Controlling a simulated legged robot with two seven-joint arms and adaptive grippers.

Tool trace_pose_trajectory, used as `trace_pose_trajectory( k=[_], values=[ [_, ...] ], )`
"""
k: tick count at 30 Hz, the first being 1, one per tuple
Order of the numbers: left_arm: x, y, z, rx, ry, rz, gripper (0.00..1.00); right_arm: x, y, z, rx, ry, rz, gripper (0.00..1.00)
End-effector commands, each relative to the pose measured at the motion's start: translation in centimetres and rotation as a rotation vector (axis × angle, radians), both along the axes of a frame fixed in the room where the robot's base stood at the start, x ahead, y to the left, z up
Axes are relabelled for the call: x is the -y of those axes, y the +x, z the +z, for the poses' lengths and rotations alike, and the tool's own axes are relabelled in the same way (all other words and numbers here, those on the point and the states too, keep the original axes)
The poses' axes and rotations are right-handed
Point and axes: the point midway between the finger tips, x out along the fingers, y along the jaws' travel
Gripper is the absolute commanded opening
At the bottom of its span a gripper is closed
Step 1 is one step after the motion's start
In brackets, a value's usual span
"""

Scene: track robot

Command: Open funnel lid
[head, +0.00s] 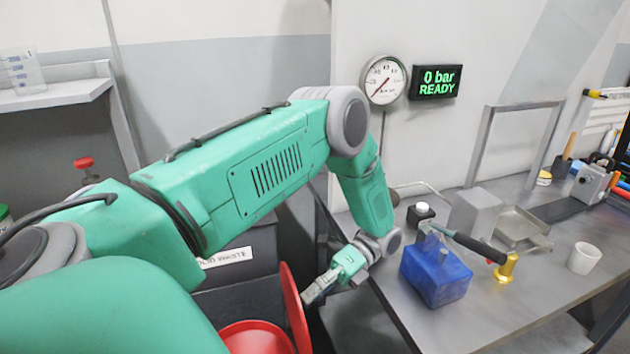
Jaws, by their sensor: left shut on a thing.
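The red funnel (252,340) shows at the bottom centre, cut off by the picture edge. Its red lid (292,305) stands steeply upright at the funnel's right side, so the funnel's mouth is partly uncovered. My left gripper (312,294) is at the lid's right side, shut on the lid near its upper edge. The exact contact of the fingertips is small and hard to see. My right gripper is not in view.
Right of my left gripper is a grey workbench (480,310) with a blue block (434,272), a black-handled tool (470,245), a brass piece (507,267) and a white cup (584,258). A gauge (384,80) and a "0 bar READY" display (436,82) hang on the wall.

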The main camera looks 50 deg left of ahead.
Motion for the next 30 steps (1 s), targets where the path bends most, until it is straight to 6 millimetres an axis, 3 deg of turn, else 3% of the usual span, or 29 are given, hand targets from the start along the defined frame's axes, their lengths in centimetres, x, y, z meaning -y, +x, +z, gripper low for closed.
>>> trace_pose_trajectory(
  k=[9, 10, 12, 23, 30],
  values=[
    [0.3, -0.1, -0.5, 0.003, -0.003, 0.004, 0.00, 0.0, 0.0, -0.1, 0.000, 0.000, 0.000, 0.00],
    [0.4, -0.1, -0.5, 0.003, -0.003, 0.004, 0.21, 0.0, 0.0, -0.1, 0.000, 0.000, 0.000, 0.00],
    [0.3, -0.1, -0.5, 0.003, -0.001, 0.003, 0.43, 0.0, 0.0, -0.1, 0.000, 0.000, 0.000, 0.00],
    [0.0, -0.1, 0.0, 0.005, -0.001, 0.001, 0.43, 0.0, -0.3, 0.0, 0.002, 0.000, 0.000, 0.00],
    [0.1, 0.1, 4.0, 0.006, -0.001, 0.001, 0.43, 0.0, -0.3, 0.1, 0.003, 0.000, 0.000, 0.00]
  ],
)
